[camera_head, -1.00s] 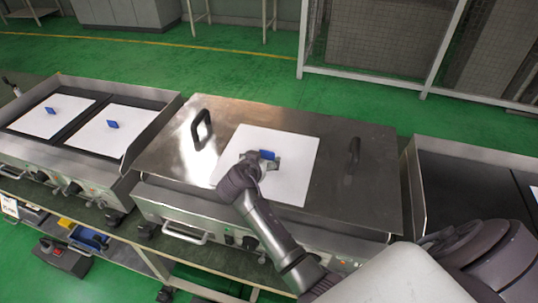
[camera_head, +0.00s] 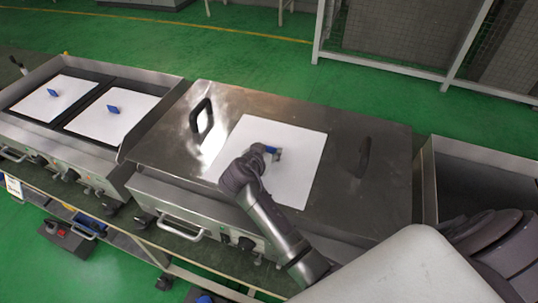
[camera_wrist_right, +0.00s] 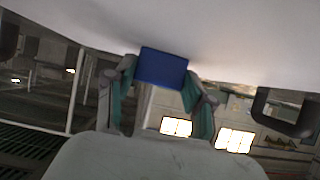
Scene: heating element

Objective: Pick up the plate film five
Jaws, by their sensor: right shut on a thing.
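A white square plate film (camera_head: 299,176) with a small blue handle (camera_head: 271,150) is over the steel lid of the middle heating unit. I cannot tell whether it rests on the lid or is slightly raised. My right gripper (camera_head: 264,154) is above the film and shut on its blue handle. In the right wrist view, the blue handle (camera_wrist_right: 162,67) sits between the two teal-padded fingers of the right gripper (camera_wrist_right: 163,88), and the white film (camera_wrist_right: 220,30) fills the top. My left gripper is not in view.
The steel lid (camera_head: 345,200) has two dark upright handles (camera_head: 201,117), (camera_head: 364,159) on either side of the film. At left, a heating unit holds two similar white films (camera_head: 55,99), (camera_head: 112,115) with blue handles. An open dark tray (camera_head: 475,180) stands at right.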

